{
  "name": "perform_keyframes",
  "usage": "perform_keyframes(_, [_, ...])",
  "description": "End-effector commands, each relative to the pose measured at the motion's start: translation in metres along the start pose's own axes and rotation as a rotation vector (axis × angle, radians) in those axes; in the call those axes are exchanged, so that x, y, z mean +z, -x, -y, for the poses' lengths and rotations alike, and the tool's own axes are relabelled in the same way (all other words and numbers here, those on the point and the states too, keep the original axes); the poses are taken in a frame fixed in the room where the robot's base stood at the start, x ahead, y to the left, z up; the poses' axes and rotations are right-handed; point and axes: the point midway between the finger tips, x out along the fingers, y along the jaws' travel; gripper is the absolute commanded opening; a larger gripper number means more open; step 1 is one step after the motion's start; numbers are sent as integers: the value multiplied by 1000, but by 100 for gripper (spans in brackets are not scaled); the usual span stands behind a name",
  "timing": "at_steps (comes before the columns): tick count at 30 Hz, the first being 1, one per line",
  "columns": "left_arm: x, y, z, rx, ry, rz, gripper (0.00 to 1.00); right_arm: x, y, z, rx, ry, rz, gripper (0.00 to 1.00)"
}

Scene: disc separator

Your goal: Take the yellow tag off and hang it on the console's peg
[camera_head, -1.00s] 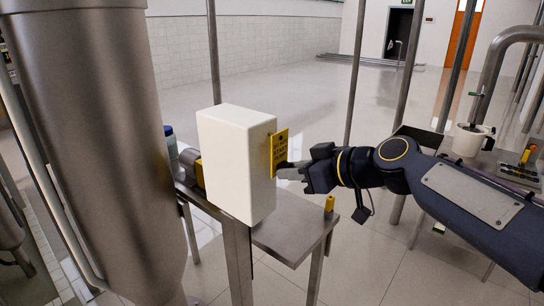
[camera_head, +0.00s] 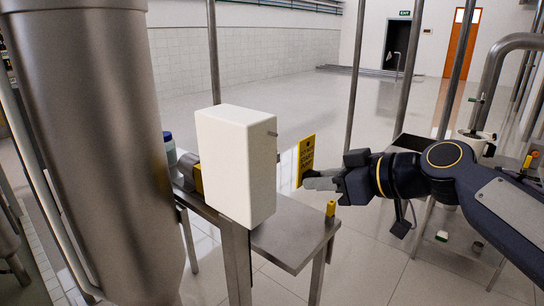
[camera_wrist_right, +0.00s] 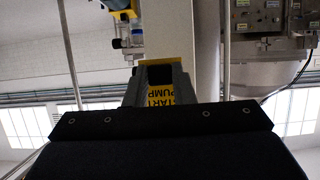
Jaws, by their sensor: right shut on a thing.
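The yellow tag (camera_head: 306,158) with dark print is upright, apart from the white box (camera_head: 235,165) and to its right. A small grey peg (camera_head: 272,133) sticks out of the box's right side, and nothing hangs on it. My right gripper (camera_head: 312,181) is shut on the tag near its lower part. In the right wrist view the tag (camera_wrist_right: 159,96) shows upside-down print between the fingers of the right gripper (camera_wrist_right: 160,75). My left gripper is not in view. I cannot tell which part is the console.
A steel table (camera_head: 292,236) with a small yellow post (camera_head: 330,208) lies below my gripper. A large steel tank (camera_head: 100,150) stands at the left. Steel poles (camera_head: 356,75) rise behind. The right wrist view shows a grey panel with knobs (camera_wrist_right: 262,16).

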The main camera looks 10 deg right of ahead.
Motion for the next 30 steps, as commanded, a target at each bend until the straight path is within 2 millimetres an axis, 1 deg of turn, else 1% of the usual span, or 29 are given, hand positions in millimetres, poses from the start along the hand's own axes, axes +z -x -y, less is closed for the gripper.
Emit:
perform_keyframes(1, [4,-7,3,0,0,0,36,6,7,0,4,1,-4,0])
perform_keyframes(3, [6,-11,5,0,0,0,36,10,17,0,4,1,-4,0])
perform_keyframes(18, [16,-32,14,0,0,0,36,37,86,0,2,1,-4,0])
perform_keyframes(23, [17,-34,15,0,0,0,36,42,98,0,1,0,-2,0])
perform_keyframes(30, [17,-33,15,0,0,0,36,42,100,0,0,0,0,0])
